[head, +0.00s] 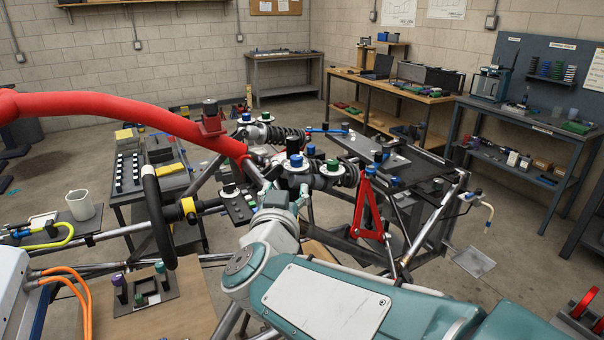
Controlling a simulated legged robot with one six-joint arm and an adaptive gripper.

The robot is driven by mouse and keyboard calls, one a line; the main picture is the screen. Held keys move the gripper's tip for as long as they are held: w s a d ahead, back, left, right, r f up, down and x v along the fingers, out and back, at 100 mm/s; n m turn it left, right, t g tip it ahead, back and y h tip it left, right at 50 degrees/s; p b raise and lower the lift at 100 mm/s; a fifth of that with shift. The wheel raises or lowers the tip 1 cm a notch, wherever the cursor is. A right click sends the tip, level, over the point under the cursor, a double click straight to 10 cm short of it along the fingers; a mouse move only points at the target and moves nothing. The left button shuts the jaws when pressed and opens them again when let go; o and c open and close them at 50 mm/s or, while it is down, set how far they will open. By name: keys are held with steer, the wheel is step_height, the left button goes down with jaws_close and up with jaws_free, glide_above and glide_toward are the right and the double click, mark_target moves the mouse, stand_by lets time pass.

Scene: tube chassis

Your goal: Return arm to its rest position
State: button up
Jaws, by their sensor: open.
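My arm reaches from the lower right into the middle of the head view, its teal and white links in front of the tube chassis. My gripper (284,194) is at the far end of the arm, small in the picture and partly hidden behind my wrist. Its fingers are apart, and I see nothing held between them. It is close to the shock absorber (330,177) with blue and green caps on a white disc; whether they touch I cannot tell.
A red tube (110,110) arches across the left. A black steering wheel (158,215) stands left of my arm. A red wishbone (368,212) is on the right. A white box with orange cables (72,272) is lower left. Open floor lies at the right.

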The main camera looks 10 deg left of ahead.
steer(key=s+d+f+g, duration=0.6)
steer(key=s+d, duration=0.3)
steer(key=d, duration=0.4)
steer(key=s+d+f+g+h, duration=0.1)
steer(key=s+d+f+g, duration=0.5)
steer(key=s+d, duration=0.4)
steer(key=d+f, duration=0.1)
steer(key=d, duration=0.2)
steer(key=shift+s+d+f+m, duration=0.25)
steer(key=shift+d+f+m, duration=0.1)
steer(key=shift+f+m, duration=0.05)
steer(key=shift+w, duration=0.15)
